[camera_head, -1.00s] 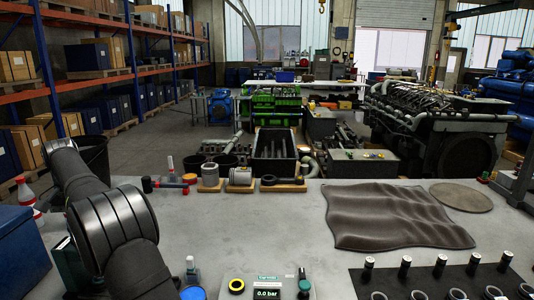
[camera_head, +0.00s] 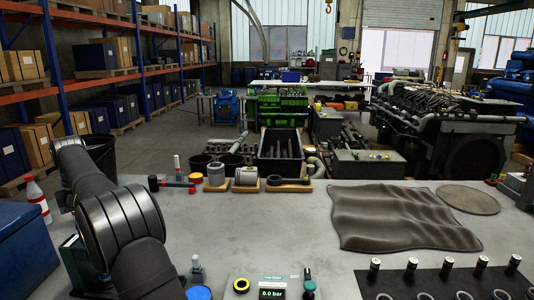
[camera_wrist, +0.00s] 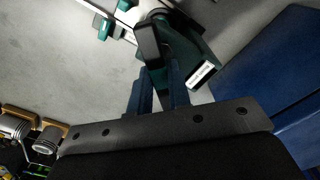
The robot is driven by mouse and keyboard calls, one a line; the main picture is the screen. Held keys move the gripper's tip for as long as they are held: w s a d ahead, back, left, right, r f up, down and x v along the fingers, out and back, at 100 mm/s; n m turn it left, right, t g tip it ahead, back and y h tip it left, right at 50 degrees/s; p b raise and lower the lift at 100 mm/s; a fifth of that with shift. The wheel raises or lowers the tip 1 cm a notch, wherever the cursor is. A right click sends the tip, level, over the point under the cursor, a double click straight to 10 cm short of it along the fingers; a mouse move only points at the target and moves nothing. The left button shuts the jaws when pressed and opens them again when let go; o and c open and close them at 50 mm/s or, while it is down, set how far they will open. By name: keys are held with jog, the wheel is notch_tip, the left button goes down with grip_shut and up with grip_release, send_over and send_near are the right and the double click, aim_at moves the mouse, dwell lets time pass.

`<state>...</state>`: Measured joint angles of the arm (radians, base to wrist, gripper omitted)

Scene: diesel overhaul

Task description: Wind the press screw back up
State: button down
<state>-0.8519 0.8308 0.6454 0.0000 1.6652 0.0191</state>
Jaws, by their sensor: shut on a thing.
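The press (camera_wrist: 190,55) is a dark green body with a white label, seen at the top middle of the wrist view. In the head view only a strip of dark green (camera_head: 74,250), likely the same press, shows at the left beside my arm. My gripper (camera_wrist: 157,80) shows in the wrist view with its two bluish fingers shut on a dark bar (camera_wrist: 149,42), which appears to be the press screw's handle. The screw's thread and its height are hidden. In the head view my arm covers the gripper.
A blue box (camera_head: 28,250) stands close at the left, with a white bottle (camera_head: 38,200) behind it. A pressure gauge unit (camera_head: 272,293) sits at the front middle. A brown cloth (camera_head: 395,220) lies to the right. The bench centre is clear.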

jog(key=shift+r+n, duration=0.1)
jog(key=shift+n, duration=1)
jog(key=n, duration=0.4)
jog(key=shift+r, duration=0.1)
jog(key=shift+n, duration=0.8)
jog(key=n, duration=0.4)
jog(key=shift+r, duration=0.15)
jog(key=shift+n, duration=0.7)
